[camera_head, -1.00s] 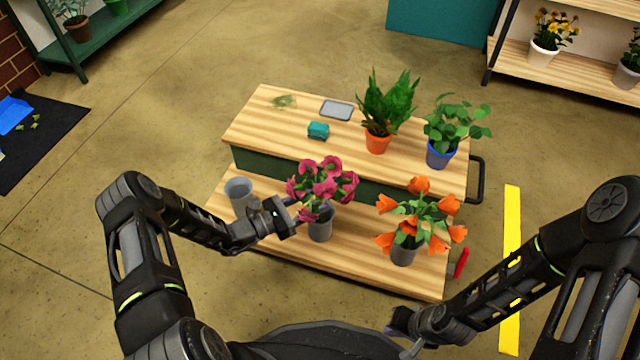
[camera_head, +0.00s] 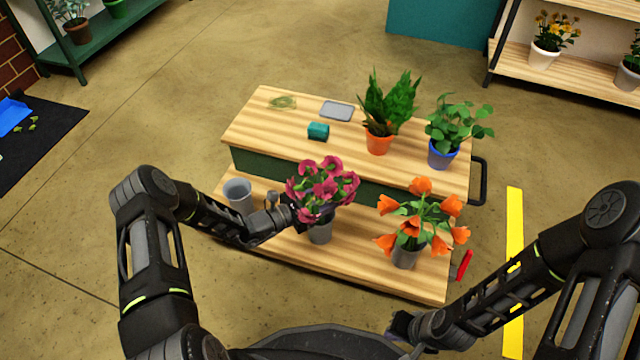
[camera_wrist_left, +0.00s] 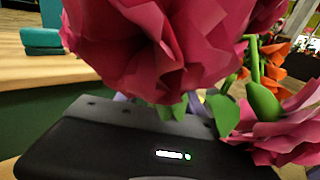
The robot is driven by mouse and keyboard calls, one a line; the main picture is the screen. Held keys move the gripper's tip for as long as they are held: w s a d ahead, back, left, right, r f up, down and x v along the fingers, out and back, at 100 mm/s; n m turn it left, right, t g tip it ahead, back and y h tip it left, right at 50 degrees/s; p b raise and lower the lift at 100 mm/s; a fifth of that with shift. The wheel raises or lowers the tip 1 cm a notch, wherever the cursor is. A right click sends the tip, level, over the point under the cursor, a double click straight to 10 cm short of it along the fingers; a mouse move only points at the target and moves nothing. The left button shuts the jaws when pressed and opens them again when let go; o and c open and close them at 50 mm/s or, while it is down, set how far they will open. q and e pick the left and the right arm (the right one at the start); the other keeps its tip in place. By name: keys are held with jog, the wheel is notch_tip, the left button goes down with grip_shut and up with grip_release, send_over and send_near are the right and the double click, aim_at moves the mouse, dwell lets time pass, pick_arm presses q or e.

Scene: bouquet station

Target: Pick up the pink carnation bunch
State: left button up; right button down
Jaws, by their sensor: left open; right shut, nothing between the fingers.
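The pink carnation bunch (camera_head: 322,182) stands in a grey pot (camera_head: 320,232) on the lower wooden shelf. My left gripper (camera_head: 312,213) is at the bunch's left side, just below the blooms; its fingertips are mostly hidden by the flowers. In the left wrist view, large pink blooms (camera_wrist_left: 160,45) fill the space right over the gripper body, with green leaves and stems to the right. The left gripper is open; I cannot see whether stems lie between its fingers. My right gripper (camera_head: 408,338) is shut and empty at the lower middle, apart from the flowers.
Orange flowers (camera_head: 418,215) in a grey pot stand right of the carnations. An empty grey pot (camera_head: 238,194) stands to the left. The upper shelf holds two potted plants, a teal block (camera_head: 318,131) and a grey tray (camera_head: 337,111). A red object (camera_head: 464,265) is at the right edge.

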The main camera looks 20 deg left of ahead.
pick_arm(q)
grip_shut()
dwell(0.6)
